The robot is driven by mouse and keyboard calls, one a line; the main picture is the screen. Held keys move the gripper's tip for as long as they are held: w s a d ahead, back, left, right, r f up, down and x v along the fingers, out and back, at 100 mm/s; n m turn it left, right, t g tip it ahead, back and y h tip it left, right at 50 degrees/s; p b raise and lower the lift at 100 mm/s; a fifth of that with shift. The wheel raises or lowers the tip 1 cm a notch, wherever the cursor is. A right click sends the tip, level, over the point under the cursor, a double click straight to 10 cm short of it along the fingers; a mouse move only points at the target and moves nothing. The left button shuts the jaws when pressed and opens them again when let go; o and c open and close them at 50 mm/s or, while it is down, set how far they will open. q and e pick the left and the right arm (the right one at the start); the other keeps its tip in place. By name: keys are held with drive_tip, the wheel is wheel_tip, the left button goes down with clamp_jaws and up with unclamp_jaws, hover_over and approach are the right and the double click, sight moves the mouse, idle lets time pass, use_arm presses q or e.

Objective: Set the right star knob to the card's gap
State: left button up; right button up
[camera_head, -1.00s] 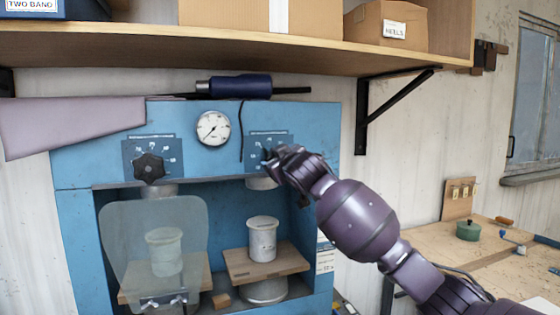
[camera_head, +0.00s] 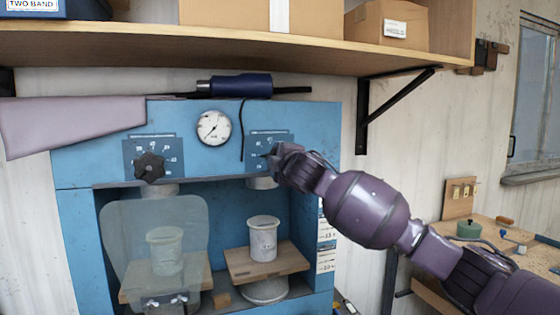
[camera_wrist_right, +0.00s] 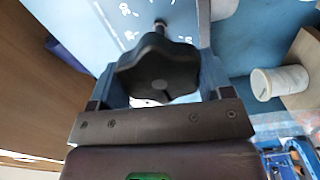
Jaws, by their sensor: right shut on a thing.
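The right star knob (camera_wrist_right: 155,76) is black and lobed, and sits on a shaft at the blue press's right dial. In the wrist view it lies between the fingers of my right gripper (camera_wrist_right: 156,85), which is shut on it. In the head view my right gripper (camera_head: 272,160) covers the knob and part of the right dial plate (camera_head: 268,140). The pointer's setting cannot be read. A white card (camera_head: 326,246) with printed marks hangs on the press's right side; its text is too small to read surely. My left gripper is not in view.
The left star knob (camera_head: 149,166) and a round gauge (camera_head: 213,128) are on the press front (camera_head: 100,170). A clear shield (camera_head: 150,225) stands before the left bay. A wooden shelf (camera_head: 240,48) overhangs above, with a dark bracket (camera_head: 365,110) at right.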

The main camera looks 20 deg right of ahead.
drive_tip(key=n, duration=0.4)
drive_tip(key=shift+f+n, duration=0.1)
drive_tip(key=shift+n, duration=1.5)
drive_tip(key=o, duration=0.9)
drive_tip(key=shift+s+d+b, duration=0.2)
drive_tip(key=shift+s+b, duration=1.1)
drive_tip(key=shift+s, duration=4.15)
